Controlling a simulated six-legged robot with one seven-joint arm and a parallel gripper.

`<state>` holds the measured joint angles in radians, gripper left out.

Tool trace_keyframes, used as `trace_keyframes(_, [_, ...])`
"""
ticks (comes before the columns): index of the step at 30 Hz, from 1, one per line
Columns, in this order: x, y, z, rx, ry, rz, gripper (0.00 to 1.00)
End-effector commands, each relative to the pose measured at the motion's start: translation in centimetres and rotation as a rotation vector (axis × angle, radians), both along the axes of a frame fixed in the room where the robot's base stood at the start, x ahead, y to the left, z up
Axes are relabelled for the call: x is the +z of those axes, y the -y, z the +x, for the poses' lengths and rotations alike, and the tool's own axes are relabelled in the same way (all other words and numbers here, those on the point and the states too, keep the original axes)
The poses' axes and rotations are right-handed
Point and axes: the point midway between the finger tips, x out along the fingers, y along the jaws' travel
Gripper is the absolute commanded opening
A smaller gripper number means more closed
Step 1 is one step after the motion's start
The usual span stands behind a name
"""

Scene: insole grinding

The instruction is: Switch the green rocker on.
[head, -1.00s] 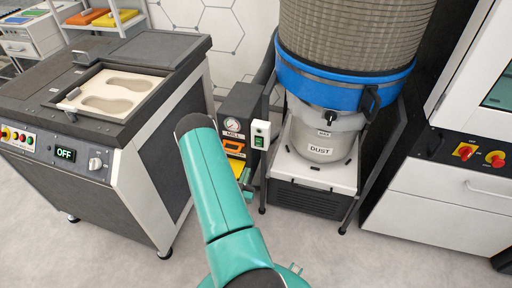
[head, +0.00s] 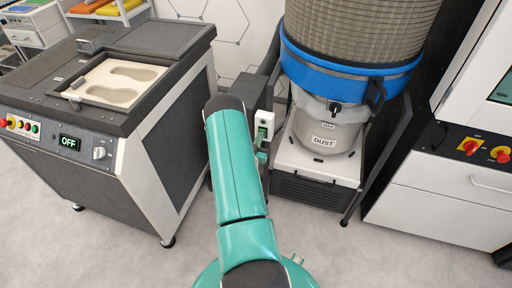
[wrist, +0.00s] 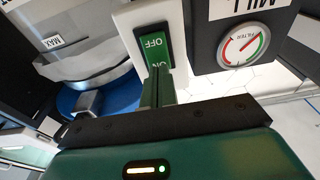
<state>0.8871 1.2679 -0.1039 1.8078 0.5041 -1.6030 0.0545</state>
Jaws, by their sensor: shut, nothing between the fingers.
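The green rocker (wrist: 153,45) sits in a white switch box (wrist: 131,19) in the wrist view. Its OFF half shows clear, and the ON lettering is partly hidden behind my fingertips. My gripper (wrist: 158,78) is shut and empty, with its fingertips right at the ON half; I cannot tell whether they touch. In the head view the switch box (head: 265,118) stands just right of my arm. My gripper (head: 262,153) shows there only in part, at the rocker's lower end.
A pressure gauge (wrist: 243,44) is beside the switch box. The dust collector with its blue band (head: 345,78) stands close on the right. The grinding machine (head: 75,95) with a lit OFF display (head: 70,143) is on the left. A white cabinet (head: 440,190) is far right.

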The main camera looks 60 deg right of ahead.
Motion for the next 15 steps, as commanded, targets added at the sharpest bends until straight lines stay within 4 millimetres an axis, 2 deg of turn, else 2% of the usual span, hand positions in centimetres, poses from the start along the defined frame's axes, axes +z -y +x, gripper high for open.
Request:
trace_keyframes(3, [0.06,0.57,0.12,0.000,0.001,0.001,0.00])
trace_keyframes(15, [0.21,0.74,0.17,0.001,-0.002,0.012,0.00])
